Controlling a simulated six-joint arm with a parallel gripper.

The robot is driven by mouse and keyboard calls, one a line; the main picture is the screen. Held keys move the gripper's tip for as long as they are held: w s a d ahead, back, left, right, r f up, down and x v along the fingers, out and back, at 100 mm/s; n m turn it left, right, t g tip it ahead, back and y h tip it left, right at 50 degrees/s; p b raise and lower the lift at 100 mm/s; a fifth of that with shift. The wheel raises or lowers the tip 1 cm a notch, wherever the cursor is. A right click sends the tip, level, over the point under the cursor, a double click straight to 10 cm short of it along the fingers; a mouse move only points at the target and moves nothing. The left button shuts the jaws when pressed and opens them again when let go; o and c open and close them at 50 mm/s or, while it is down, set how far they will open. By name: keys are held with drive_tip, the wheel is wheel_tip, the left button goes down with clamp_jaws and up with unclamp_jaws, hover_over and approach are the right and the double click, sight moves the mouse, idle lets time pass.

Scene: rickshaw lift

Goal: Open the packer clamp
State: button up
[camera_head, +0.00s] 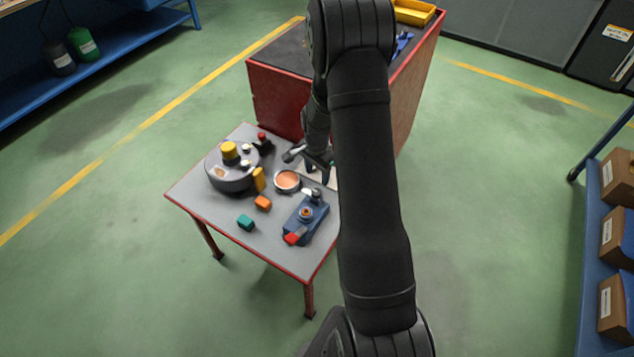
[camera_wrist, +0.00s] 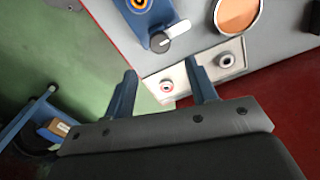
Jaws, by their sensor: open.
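A blue fixture (camera_head: 303,222) with a copper-orange round centre and a red-tipped end sits near the front right of the small grey table. It looks like the clamp, but I cannot tell for sure. Its far end, with a white-and-dark knob or lever, shows in the wrist view (camera_wrist: 158,38). My gripper (camera_wrist: 160,66) is open with nothing between its fingers. It is above a pale plate (camera_wrist: 202,67) with two round fittings, one ringed in red, at the table's edge. In the head view my arm partly hides the gripper (camera_head: 318,172) and that plate.
A round grey device (camera_head: 229,179) with a yellow knob stands at the table's left. A copper-coloured dish (camera_head: 287,181), an orange block (camera_head: 263,203) and a teal block (camera_head: 246,222) lie nearby. A red cabinet (camera_head: 277,101) stands close behind the table.

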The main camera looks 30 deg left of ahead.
wheel_tip(320, 180, up, 9)
hover_over(317, 191)
drive_tip(key=shift+r, duration=0.15)
idle(0.3)
wheel_tip(317, 191, down, 18)
drive_tip(key=shift+r, duration=0.25)
idle(0.5)
drive_tip(key=shift+r, duration=0.1)
